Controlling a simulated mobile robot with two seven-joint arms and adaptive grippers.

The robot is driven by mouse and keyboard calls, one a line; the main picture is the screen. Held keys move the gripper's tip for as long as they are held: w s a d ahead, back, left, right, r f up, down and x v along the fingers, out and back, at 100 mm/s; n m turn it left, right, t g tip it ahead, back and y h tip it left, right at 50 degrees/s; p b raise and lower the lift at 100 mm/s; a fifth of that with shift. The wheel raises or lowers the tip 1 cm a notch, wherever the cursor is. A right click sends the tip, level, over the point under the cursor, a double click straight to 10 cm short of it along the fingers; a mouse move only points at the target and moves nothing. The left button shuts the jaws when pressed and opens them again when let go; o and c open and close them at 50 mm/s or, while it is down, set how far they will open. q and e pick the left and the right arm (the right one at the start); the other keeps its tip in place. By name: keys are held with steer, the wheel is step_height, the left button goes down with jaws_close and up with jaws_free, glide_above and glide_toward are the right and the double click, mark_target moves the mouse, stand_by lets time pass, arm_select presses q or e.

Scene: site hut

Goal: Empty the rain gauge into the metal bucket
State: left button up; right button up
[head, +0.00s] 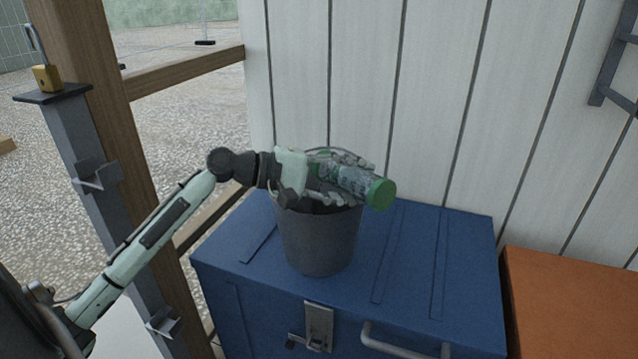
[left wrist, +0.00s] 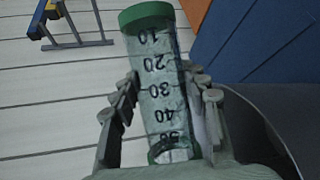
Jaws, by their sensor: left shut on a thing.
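The rain gauge (head: 352,181) is a clear tube with a green end cap, lying tilted over the metal bucket with the green end to the right and slightly lower. In the left wrist view the gauge (left wrist: 163,85) shows printed numbers from 10 to 50. My left gripper (head: 345,178) is shut on the gauge, above the bucket's mouth. The grey metal bucket (head: 320,243) stands upright on the blue chest. The gripper and gauge hide much of its rim, and its inside is mostly hidden. I cannot tell whether water is in the gauge. My right gripper is not in view.
The blue chest (head: 413,255) has a latch and a handle at its front. An orange surface (head: 570,300) lies to its right. A white plank wall (head: 440,100) stands close behind.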

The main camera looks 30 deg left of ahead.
arm_select(q)
steer(key=shift+a+r+n, duration=0.1)
steer(key=shift+r+n, duration=0.05)
steer(key=shift+n, duration=0.15)
